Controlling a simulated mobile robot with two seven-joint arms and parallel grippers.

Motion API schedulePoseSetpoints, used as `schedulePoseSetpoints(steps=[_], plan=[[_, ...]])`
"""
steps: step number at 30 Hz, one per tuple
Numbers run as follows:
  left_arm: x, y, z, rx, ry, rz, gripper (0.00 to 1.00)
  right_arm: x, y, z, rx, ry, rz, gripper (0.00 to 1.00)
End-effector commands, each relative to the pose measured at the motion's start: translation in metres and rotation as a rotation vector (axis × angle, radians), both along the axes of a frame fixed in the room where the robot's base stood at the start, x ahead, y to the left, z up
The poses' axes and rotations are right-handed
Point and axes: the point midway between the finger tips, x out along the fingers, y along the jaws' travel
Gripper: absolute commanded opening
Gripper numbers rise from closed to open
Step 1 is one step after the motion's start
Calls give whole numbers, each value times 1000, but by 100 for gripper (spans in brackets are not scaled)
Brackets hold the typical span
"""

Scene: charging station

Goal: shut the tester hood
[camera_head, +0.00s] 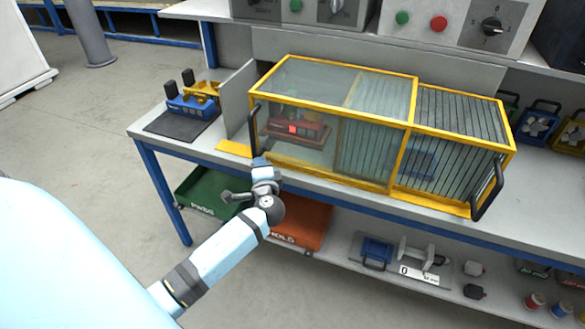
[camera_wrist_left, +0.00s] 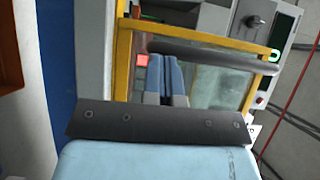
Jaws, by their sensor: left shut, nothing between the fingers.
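The tester hood (camera_head: 330,78) is a clear box with a yellow frame on the bench. Its left end stands a little away from a grey upright panel (camera_head: 238,100), with bare yellow base strip (camera_head: 234,149) between. A dark handle (camera_head: 254,130) is on its left end; the handle also crosses the left wrist view (camera_wrist_left: 215,58) as a bar. My left gripper (camera_head: 261,163) is at the bench's front edge, just below that handle. Its blue fingers (camera_wrist_left: 166,75) are shut and empty, their tips near the bar; contact cannot be told. My right gripper is not in view.
A ribbed yellow-framed section (camera_head: 460,115) adjoins the hood on the right, with another dark handle (camera_head: 487,190). A red device (camera_head: 298,130) shows behind the glass. A blue device (camera_head: 190,107) sits on a dark mat at left. Green (camera_head: 208,190) and orange (camera_head: 302,222) bins stand below.

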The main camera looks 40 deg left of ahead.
Motion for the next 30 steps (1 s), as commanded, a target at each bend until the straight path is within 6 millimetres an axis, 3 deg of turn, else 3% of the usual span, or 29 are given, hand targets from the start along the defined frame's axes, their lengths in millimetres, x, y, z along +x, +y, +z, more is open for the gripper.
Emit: schedulePoseSetpoints(steps=[1,6,13,21,30], plan=[[-6,19,1,5,0,2,0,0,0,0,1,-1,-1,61],[-20,70,0,4,0,2,0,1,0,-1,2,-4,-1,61],[-34,119,0,1,0,1,0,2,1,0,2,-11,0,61],[-41,145,0,0,-1,-1,0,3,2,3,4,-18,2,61],[-42,150,1,2,-1,3,0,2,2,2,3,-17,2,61]])
